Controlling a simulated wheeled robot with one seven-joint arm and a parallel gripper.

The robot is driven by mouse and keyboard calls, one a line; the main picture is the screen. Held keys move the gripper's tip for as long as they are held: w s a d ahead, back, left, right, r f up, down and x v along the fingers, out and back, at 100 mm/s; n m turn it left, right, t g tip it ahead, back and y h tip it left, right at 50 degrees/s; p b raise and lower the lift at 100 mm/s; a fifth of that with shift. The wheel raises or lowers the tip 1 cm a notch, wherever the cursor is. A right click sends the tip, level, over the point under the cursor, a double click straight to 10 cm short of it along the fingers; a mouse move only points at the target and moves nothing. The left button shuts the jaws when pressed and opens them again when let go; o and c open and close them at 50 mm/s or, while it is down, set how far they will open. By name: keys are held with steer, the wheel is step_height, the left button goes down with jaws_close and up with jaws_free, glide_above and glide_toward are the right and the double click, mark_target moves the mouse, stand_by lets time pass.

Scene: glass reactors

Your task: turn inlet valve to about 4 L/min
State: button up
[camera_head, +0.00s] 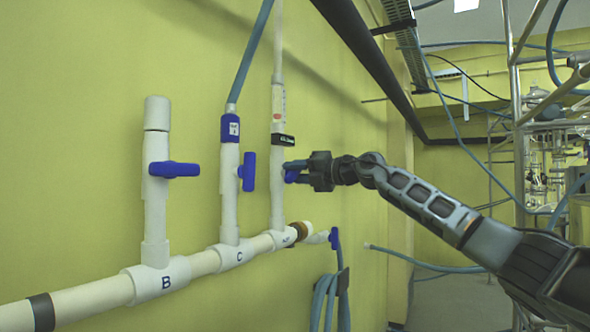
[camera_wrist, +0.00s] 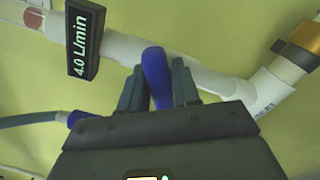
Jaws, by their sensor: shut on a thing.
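The inlet valve's blue handle (camera_wrist: 156,78) sits between the two fingers of my gripper (camera_wrist: 158,88) in the wrist view, on a white pipe. My gripper is shut on this handle. In the head view my gripper (camera_head: 298,170) reaches in from the right at the rightmost upright pipe, and only a little of the blue handle (camera_head: 290,177) shows there. A black display (camera_wrist: 82,42) beside the valve reads 4.0 L/min in the wrist view. In the head view the same display (camera_head: 283,140) is too small to read, and a clear flow meter (camera_head: 278,103) stands above it.
Two more blue valve handles are on uprights B (camera_head: 175,169) and C (camera_head: 247,172) to the left. A white horizontal pipe (camera_head: 95,295) runs below them. Blue hoses (camera_head: 330,300) hang below my gripper. A metal frame with glassware (camera_head: 550,130) stands at the right.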

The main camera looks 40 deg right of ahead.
steer(key=o, duration=0.9)
steer(key=b+v, duration=0.2)
steer(key=v, duration=0.5)
steer(key=shift+s, duration=0.35)
steer(key=shift+d, duration=0.15)
